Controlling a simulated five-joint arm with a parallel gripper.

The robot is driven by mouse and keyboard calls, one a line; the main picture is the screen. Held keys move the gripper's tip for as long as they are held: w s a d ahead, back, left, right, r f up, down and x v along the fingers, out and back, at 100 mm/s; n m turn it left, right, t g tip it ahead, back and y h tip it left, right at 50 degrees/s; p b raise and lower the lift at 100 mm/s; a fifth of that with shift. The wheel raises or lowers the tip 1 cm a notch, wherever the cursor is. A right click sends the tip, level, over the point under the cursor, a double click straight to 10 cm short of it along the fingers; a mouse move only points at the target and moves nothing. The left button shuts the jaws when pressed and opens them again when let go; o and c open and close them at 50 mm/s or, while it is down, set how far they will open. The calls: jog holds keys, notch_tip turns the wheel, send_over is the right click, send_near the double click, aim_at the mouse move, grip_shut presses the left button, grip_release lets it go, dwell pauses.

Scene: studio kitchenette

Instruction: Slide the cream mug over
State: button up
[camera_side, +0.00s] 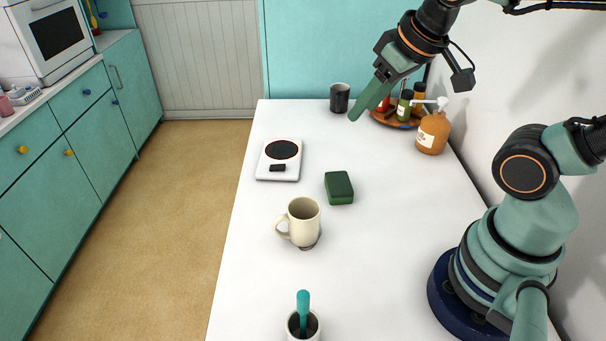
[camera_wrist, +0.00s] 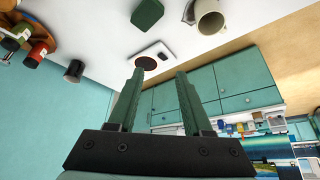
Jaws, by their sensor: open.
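The cream mug (camera_side: 304,217) stands upright on the white table, its handle to the left in the side view. A small dark round patch shows at its base. In the wrist view the mug (camera_wrist: 210,17) is at the top edge, partly cut off. My gripper (camera_side: 358,112) is high at the far end of the table, well apart from the mug. In the wrist view its two green fingers (camera_wrist: 160,72) are spread with nothing between them.
A green sponge (camera_side: 339,187) and a white scale (camera_side: 279,160) lie beyond the mug. A dark cup (camera_side: 340,98), a wooden tray (camera_side: 383,119) with bottles and an orange pump bottle (camera_side: 433,130) stand at the back. A cup with a teal-handled utensil (camera_side: 303,305) is in front.

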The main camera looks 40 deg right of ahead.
jog(key=shift+w, duration=0.1)
grip_shut()
jog(key=m+g, duration=0.6)
jog(key=m, duration=0.3)
send_near(301, 200)
jog(key=w+d+f, duration=0.3)
jog(key=w+d, duration=0.1)
notch_tip(301, 200, down, 8)
jog(key=shift+s+d+f, duration=0.1)
jog(key=shift+s+f, duration=0.05)
jog(key=shift+f, duration=0.1)
jog(key=shift+s+a+f, duration=0.15)
jog(key=shift+s+a, duration=0.8)
jog(key=shift+a, duration=0.1)
jog(key=shift+s+a, duration=0.4)
